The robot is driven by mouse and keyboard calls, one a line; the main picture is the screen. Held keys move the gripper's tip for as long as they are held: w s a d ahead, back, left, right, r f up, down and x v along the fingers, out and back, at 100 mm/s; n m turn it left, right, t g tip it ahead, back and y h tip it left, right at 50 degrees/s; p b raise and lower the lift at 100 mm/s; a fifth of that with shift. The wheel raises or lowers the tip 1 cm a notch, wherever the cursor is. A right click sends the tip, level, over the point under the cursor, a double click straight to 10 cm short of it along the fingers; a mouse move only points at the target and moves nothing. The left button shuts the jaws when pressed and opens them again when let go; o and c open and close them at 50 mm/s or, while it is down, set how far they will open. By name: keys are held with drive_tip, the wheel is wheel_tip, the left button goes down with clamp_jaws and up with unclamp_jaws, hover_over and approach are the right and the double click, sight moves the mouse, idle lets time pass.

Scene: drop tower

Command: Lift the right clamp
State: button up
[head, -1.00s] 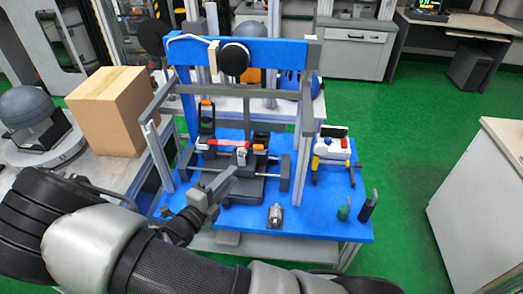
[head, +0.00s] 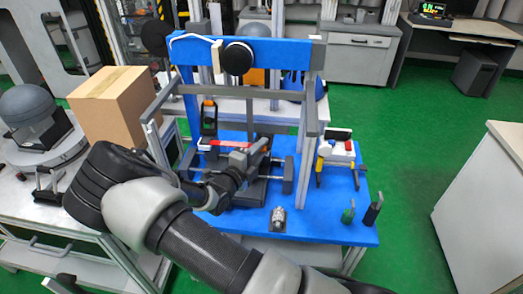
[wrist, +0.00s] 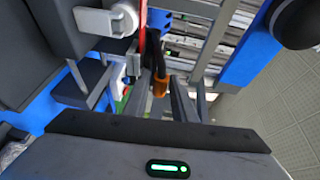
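The drop tower's low clamping unit sits on the blue base plate (head: 325,215). A clamp with a red lever (head: 260,146) shows at the right of this unit, partly hidden by my gripper. A white and red clamp part (head: 207,143) shows further left. My gripper (head: 244,158) is right at the red lever, on its near left side; contact cannot be made out. In the wrist view, a red strip (wrist: 142,42) and a white knob (wrist: 121,19) lie ahead. My gripper's dark fingers (wrist: 148,95) look apart, with nothing clearly held between them.
The grey tower post (head: 308,150) stands close to the right of my gripper, under the blue crossbeam (head: 270,54). A small metal cylinder (head: 278,219) stands in front. A white and yellow device (head: 337,152) and a cardboard box (head: 112,110) flank the tower.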

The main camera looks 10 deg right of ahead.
drive_tip(key=shift+w+d, duration=0.15)
drive_tip(key=shift+w, duration=0.05)
clamp_jaws()
drive_tip(key=shift+r, duration=0.15)
